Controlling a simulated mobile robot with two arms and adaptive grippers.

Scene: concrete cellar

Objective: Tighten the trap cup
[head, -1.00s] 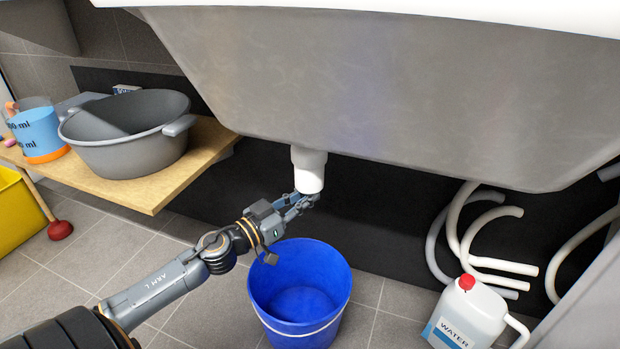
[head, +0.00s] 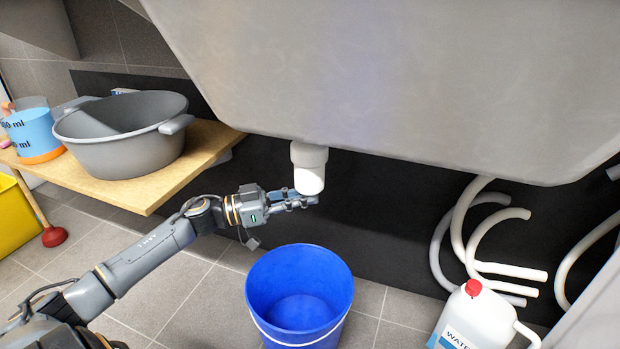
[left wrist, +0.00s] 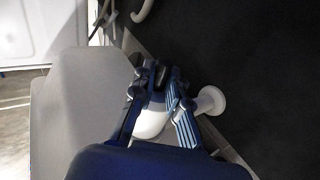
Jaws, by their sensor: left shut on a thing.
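The white trap cup (head: 309,180) hangs upright below a wider white collar (head: 309,154) under the grey basin (head: 400,95). My left gripper (head: 301,203) reaches in from the left and is shut on the trap cup near its lower end. In the left wrist view the fingers (left wrist: 160,105) lie on both sides of the white cup (left wrist: 150,124). The fingers hide part of the cup, so its thread and any gap at the collar cannot be seen. My right gripper is not in view.
A blue bucket (head: 300,296) stands open on the floor below the trap. A wooden shelf (head: 150,192) with a grey tub (head: 118,150) is at the left. A water canister (head: 474,318) and pale pipes (head: 510,271) are at the right.

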